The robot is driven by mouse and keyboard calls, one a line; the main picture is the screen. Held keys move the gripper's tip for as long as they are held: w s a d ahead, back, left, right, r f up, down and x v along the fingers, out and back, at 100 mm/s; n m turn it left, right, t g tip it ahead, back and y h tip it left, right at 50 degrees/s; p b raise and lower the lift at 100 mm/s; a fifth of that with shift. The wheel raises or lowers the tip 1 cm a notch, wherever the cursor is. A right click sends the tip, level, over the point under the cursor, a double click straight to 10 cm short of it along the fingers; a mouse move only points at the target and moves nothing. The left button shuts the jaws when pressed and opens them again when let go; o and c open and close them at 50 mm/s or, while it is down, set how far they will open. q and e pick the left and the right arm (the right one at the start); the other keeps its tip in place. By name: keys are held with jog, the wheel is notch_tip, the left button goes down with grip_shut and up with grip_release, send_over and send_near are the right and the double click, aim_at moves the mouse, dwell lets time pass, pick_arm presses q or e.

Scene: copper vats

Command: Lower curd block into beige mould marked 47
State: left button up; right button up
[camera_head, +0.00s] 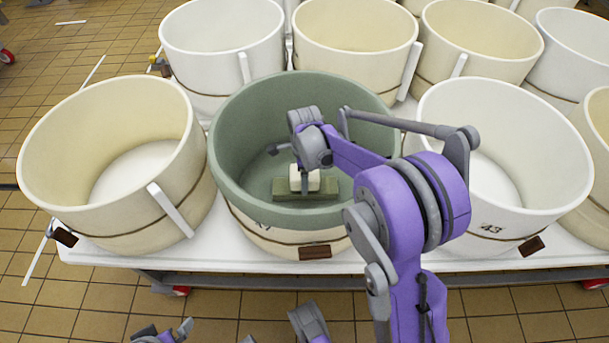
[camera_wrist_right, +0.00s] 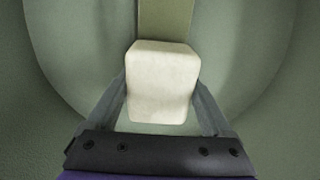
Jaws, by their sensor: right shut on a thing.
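The curd block (camera_head: 306,181) is a small cream block inside the green-lined mould (camera_head: 238,150) in the middle of the front row. My right gripper (camera_head: 305,178) is shut on it and reaches down inside that mould. In the right wrist view the block (camera_wrist_right: 162,82) sits between the two fingers, with a green bar (camera_wrist_right: 165,18) beyond it. I cannot tell whether block and bar touch. A beige mould (camera_head: 60,145) stands to the left. No 47 is readable. Parts of my left arm, perhaps its gripper (camera_head: 178,331), show at the bottom edge; its jaws are unclear.
A white mould marked 43 (camera_head: 505,222) stands close on the right. Several more white and beige moulds crowd behind on the white table (camera_head: 240,262). The green-lined mould's wall surrounds my right gripper. Tiled floor lies in front of the table.

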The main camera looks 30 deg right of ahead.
jog(key=shift+f+b, duration=0.6)
jog(key=shift+f, duration=0.3)
dwell(0.6)
jog(key=o, duration=1.6)
jog(key=shift+c, duration=0.2)
jog(key=shift+r, duration=0.1)
